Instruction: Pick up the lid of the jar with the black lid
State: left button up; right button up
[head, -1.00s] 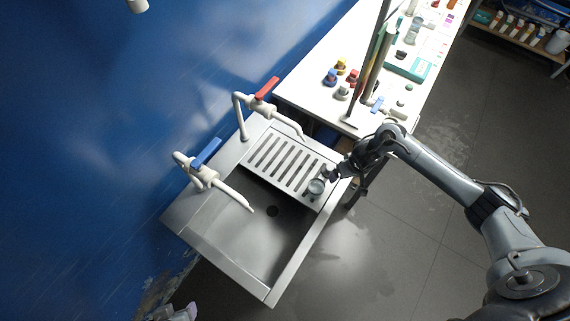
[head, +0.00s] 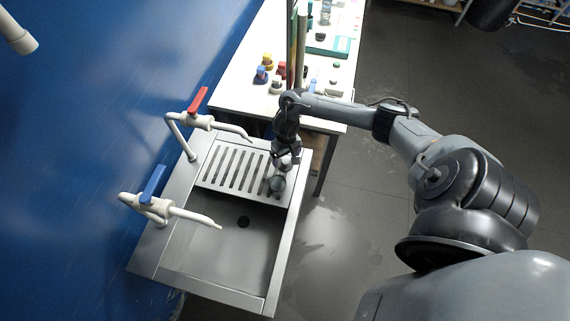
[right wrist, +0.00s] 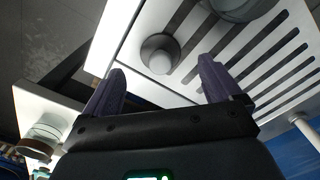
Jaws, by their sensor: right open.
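My right gripper (head: 284,162) points down over the right end of the slatted drainboard (head: 215,166). A small round vessel (head: 277,184) stands on the drainboard just below the gripper. I cannot pick out a jar with a black lid for certain. My left gripper is not in view.
The steel sink basin (head: 215,250) lies in front of the drainboard. A red-handled tap (head: 200,118) and a blue-handled tap (head: 155,200) reach over from the blue wall. A white table (head: 232,92) behind holds blue-, yellow- and red-topped containers (head: 262,76) and tall upright pieces.

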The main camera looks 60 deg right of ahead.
aim_at(286, 161)
jog(key=shift+d+f+b, duration=0.1)
jog(key=shift+f+b, duration=0.25)
jog(key=shift+f, duration=2.15)
jog(key=c, duration=1.1)
jog(key=shift+r, duration=0.1)
